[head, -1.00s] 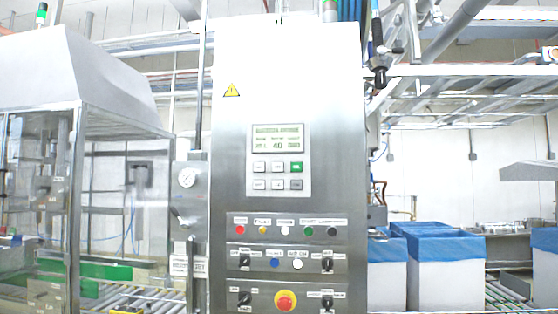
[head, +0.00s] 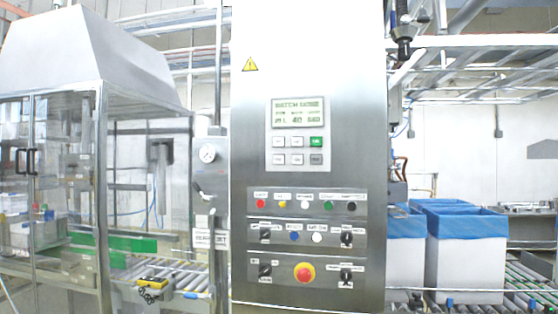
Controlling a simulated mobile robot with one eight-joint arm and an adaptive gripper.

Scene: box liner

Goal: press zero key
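In the head view a tall steel control cabinet (head: 350,80) stands in the middle. A keypad unit (head: 297,103) with a small greenish display (head: 301,112) is mounted on its upper front. Under the display are two rows of small keys; the top right key (head: 316,142) is green, the bottom right key (head: 316,158) is grey, and the others look pale. The key labels are too small to read, so I cannot tell which one is zero. My gripper is not in view.
Below the keypad are coloured buttons, black selector switches and a red emergency stop (head: 304,273). A glass-walled machine (head: 82,60) stands at left, with a yellow device (head: 154,283) by the rollers. Blue-lined white boxes (head: 466,270) stand on rollers (head: 530,285) at right.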

